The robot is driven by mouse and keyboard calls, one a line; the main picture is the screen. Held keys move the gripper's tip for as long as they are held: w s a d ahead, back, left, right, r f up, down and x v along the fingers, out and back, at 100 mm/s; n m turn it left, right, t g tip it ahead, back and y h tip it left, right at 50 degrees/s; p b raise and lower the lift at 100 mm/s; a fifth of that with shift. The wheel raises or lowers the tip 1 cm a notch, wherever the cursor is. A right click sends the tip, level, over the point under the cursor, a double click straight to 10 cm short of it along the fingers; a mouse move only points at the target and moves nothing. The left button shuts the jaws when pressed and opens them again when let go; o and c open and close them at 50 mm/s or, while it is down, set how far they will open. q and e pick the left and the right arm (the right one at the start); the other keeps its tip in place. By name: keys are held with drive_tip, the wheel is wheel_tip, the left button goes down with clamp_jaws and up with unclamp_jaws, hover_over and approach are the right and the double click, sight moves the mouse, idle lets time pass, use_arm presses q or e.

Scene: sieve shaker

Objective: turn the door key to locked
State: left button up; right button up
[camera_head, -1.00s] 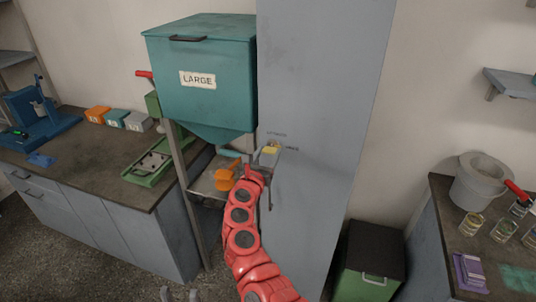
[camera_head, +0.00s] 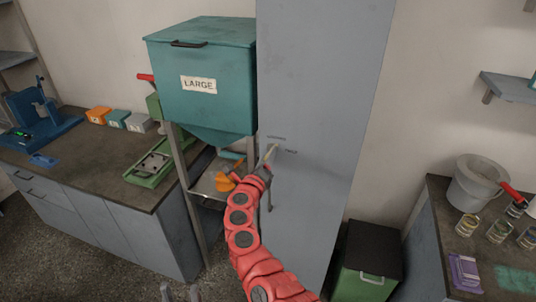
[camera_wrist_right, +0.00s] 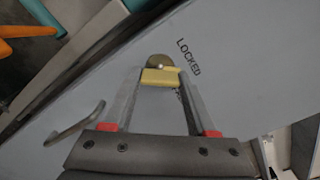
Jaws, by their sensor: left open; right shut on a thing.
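The door key has a yellow bow (camera_wrist_right: 160,77) and sits at a round brass lock (camera_wrist_right: 159,61) in the grey cabinet door (camera_head: 315,90). In the head view the key (camera_head: 270,152) is a thin yellow strip. My right gripper (camera_wrist_right: 160,80) is shut on the bow, one finger at each end. In the head view my right gripper (camera_head: 267,163) is at the door, partly hidden by my red wrist. The word LOCKED (camera_wrist_right: 189,57) is printed beside the lock. Another label is mostly hidden behind the key and a finger. My left gripper (camera_head: 181,294) is open and empty at the bottom edge.
A door handle (camera_wrist_right: 75,123) is near the right gripper. A teal hopper marked LARGE (camera_head: 205,85) stands left of the cabinet, with an orange-handled item (camera_head: 226,181) below it. A green-fronted bin (camera_head: 368,262) is on the floor to the right.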

drive_tip(key=shift+n+p, duration=2.1)
drive_tip(key=shift+n, duration=1.6)
drive_tip(key=o, duration=1.4)
drive_tip(key=shift+c, duration=0.2)
